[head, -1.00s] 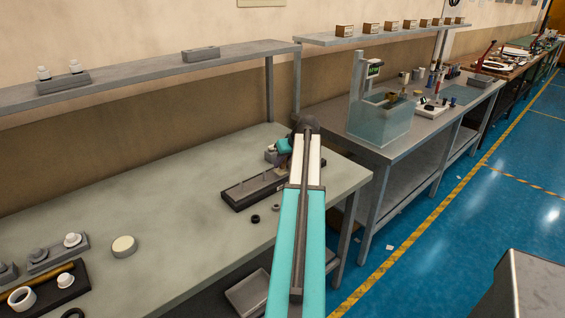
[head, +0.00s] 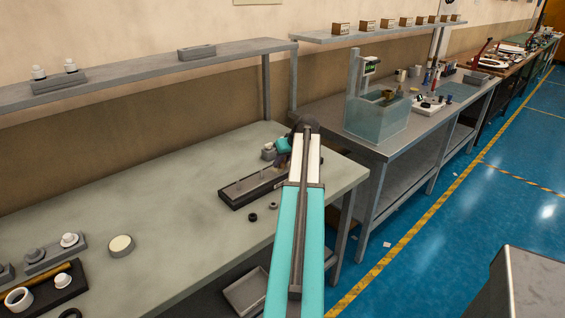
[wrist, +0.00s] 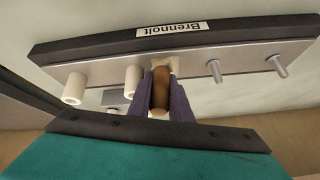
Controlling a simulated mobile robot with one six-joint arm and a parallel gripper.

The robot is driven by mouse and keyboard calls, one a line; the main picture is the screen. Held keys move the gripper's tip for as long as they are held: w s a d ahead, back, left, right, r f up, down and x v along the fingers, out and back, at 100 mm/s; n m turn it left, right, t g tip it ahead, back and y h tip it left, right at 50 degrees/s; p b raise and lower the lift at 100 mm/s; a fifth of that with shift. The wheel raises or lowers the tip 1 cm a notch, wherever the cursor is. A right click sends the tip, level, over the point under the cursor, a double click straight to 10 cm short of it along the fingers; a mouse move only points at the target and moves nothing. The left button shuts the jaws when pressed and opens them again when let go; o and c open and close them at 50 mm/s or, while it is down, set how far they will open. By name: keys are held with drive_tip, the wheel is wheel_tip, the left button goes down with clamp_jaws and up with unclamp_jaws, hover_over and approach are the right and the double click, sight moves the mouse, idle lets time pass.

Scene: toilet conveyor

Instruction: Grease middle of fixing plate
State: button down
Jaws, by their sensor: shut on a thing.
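The fixing plate (wrist: 235,60) is a grey metal strip on a dark base labelled "Brennolt" in the wrist view. Two white sleeves (wrist: 75,88) stand on it to the left and two bare metal pins (wrist: 276,66) to the right. My gripper (wrist: 163,92) has purple fingers shut on a brush (wrist: 159,88) with a brown handle. The brush's pale tip (wrist: 172,66) is at the middle of the plate and seems to touch it. In the head view the dark base (head: 238,195) lies on the bench, partly hidden by my arm.
Two small dark rings (head: 262,211) lie in front of the base. A round cream-topped jar (head: 121,245) and a dark tray (head: 60,290) with white parts stand on the bench (head: 170,200) at left. A shelf (head: 130,72) runs above. A second bench with a clear tank (head: 377,118) stands right.

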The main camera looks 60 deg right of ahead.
drive_tip(key=shift+w+d, duration=0.2)
drive_tip(key=shift+w, duration=0.5)
drive_tip(key=shift+w, duration=0.15)
drive_tip(key=shift+w+d, duration=0.35)
drive_tip(key=shift+w, duration=0.45)
drive_tip(key=c, duration=2.5)
unclamp_jaws()
clamp_jaws()
drive_tip(key=shift+r, duration=0.15)
wheel_tip(320, 180, up, 8)
drive_tip(key=p, duration=0.4)
